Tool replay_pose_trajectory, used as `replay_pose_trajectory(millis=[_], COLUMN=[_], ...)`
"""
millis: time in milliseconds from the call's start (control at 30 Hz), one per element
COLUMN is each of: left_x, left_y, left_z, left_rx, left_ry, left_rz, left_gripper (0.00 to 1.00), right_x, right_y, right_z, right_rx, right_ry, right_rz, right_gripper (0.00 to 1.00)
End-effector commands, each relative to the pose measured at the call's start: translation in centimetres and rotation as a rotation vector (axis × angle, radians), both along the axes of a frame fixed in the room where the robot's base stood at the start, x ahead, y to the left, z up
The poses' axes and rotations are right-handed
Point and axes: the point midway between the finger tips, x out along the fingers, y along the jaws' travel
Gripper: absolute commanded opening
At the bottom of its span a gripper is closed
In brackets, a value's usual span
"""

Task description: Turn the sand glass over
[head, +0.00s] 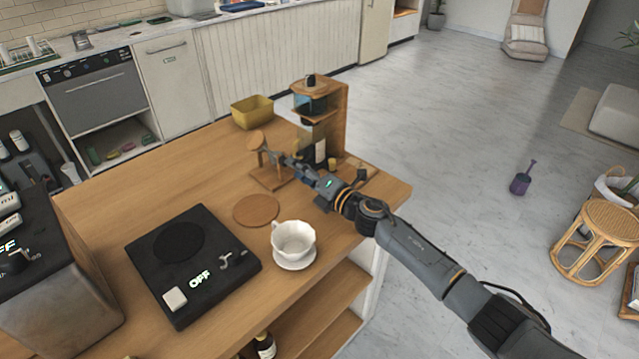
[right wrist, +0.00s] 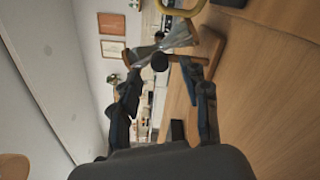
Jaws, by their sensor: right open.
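A small wooden stand with a round wooden top (head: 257,140) and a flat base (head: 266,181) stands near the back of the cart; it appears to be the sand glass. My right gripper (head: 276,158) is beside it, partly hiding its middle. In the right wrist view, clear glass (right wrist: 177,40) and a wooden base show just beyond my open right fingers (right wrist: 165,82). A dark round knob (right wrist: 160,62) shows in front of the glass. Nothing is seen held, and I cannot tell whether the fingers touch the stand. My left gripper is out of view.
A yellow basket (head: 252,112) is behind the stand.

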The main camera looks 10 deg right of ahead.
Motion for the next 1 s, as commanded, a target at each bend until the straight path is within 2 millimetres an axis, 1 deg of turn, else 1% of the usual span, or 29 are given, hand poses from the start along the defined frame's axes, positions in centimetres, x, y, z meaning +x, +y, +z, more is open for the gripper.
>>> replay_pose_trajectory(millis=[33,200,300,433,600,1000], left_x=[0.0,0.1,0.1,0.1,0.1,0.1], left_y=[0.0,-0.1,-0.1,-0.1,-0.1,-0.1], left_z=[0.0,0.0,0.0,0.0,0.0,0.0], left_rx=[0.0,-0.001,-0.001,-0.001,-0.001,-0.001], left_ry=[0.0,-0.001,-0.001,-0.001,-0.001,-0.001], left_rz=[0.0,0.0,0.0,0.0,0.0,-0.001], left_gripper=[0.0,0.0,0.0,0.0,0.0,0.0], right_x=[-0.9,-3.7,-5.0,-6.3,-6.8,-6.8], right_y=[-0.7,-2.7,-3.6,-4.5,-4.9,-4.9], right_z=[-0.1,-0.2,-0.1,-0.2,-0.1,-0.1], right_rx=[-0.003,-0.003,-0.001,0.0,0.001,0.0], right_ry=[0.001,0.002,0.003,0.004,0.002,0.001], right_rz=[0.0,0.001,0.001,0.0,0.0,0.0], right_gripper=[0.46,0.46,0.46,0.46,0.46,0.46])
